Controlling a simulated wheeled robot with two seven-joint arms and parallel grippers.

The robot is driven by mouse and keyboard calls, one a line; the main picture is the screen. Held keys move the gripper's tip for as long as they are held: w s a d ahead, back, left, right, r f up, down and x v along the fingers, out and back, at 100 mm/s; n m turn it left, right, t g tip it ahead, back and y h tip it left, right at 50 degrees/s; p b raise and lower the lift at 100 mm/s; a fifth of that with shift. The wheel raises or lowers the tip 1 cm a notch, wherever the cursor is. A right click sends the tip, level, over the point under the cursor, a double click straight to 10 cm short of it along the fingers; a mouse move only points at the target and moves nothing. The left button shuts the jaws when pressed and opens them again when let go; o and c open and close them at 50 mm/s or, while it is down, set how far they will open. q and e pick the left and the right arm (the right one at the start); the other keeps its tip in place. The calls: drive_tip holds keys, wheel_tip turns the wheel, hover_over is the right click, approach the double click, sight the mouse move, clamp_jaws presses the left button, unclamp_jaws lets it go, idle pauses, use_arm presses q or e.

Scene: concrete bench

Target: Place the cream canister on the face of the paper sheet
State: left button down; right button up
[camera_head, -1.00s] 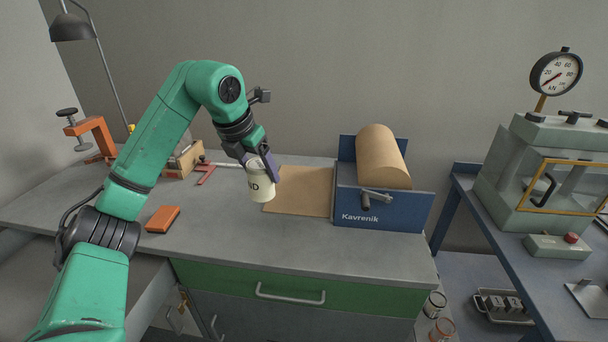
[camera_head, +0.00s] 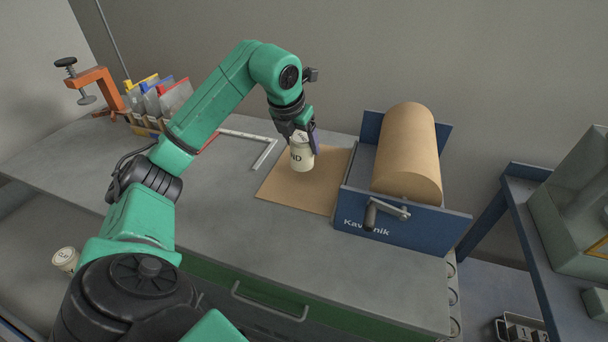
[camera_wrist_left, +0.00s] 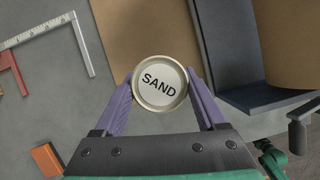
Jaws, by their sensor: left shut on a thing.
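The cream canister (camera_head: 301,157), with a round lid reading SAND (camera_wrist_left: 160,86), is held upright in my left gripper (camera_head: 304,143). In the left wrist view the two purple fingers of my left gripper (camera_wrist_left: 160,92) close on its sides. The brown paper sheet (camera_head: 285,193) lies flat on the bench, left of the blue roll holder; it also shows in the left wrist view (camera_wrist_left: 125,35). In the head view the canister's base appears over the sheet. I cannot tell whether it touches the paper. My right gripper is out of view.
The blue Kavrenik holder (camera_head: 400,229) with its paper roll (camera_head: 408,150) and crank stands right of the sheet. A steel square (camera_head: 262,155) lies behind left. An orange clamp (camera_head: 92,80) is farther left. Another cream canister (camera_head: 65,260) shows at lower left.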

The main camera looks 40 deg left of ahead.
sight(296, 155)
use_arm(q)
drive_tip(key=f, duration=1)
drive_tip(key=shift+w+f, duration=0.25)
drive_tip(key=shift+w, duration=0.2)
unclamp_jaws()
drive_tip(key=shift+f, duration=0.1)
drive_tip(key=v, duration=1.2)
drive_tip(key=shift+b, duration=0.3)
